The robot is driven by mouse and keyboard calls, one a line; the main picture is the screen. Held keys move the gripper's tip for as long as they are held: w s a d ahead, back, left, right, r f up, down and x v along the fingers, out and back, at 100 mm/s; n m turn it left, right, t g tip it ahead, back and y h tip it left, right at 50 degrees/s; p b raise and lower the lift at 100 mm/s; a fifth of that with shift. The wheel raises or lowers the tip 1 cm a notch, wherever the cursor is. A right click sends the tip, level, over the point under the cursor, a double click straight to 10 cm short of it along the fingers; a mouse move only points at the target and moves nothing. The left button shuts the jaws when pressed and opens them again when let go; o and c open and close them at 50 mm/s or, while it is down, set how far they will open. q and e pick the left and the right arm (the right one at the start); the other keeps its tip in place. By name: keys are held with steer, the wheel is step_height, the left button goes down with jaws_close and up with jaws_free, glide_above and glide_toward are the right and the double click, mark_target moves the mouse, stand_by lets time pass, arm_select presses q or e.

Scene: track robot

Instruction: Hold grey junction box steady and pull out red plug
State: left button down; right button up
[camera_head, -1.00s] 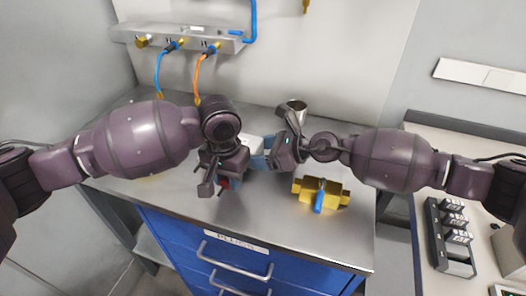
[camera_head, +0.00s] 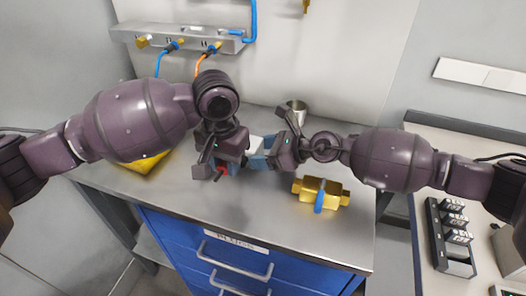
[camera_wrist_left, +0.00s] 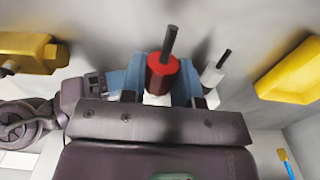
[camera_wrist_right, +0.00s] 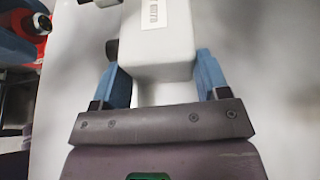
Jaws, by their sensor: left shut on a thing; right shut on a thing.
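The grey junction box (camera_head: 255,147) is a pale block above the bench, partly hidden by my grippers. My right gripper (camera_head: 268,157) is shut on it; in the right wrist view the labelled box (camera_wrist_right: 160,45) sits between the blue fingers, with dark round fittings on its left side. My left gripper (camera_head: 224,170) is shut on the red plug (camera_wrist_left: 161,72), which has a dark stem. In the right wrist view the red plug (camera_wrist_right: 38,24) is left of the box, with a visible gap between them.
A white piece with a dark stem (camera_wrist_left: 212,75) shows beside the red plug. A brass valve with a blue handle (camera_head: 321,192) stands on the bench (camera_head: 270,222) at front right. A metal cup (camera_head: 297,110) is behind, a yellow object (camera_head: 145,163) at left. The front middle is bare.

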arm_select(q)
steer(key=shift+r, duration=1.35)
arm_select(e)
steer(key=o, duration=1.1)
steer(key=v, duration=1.1)
steer(key=shift+s+d+r, duration=0.2)
steer(key=shift+s+d, duration=0.05)
steer(key=shift+d, duration=0.1)
steer(key=shift+r, duration=0.1)
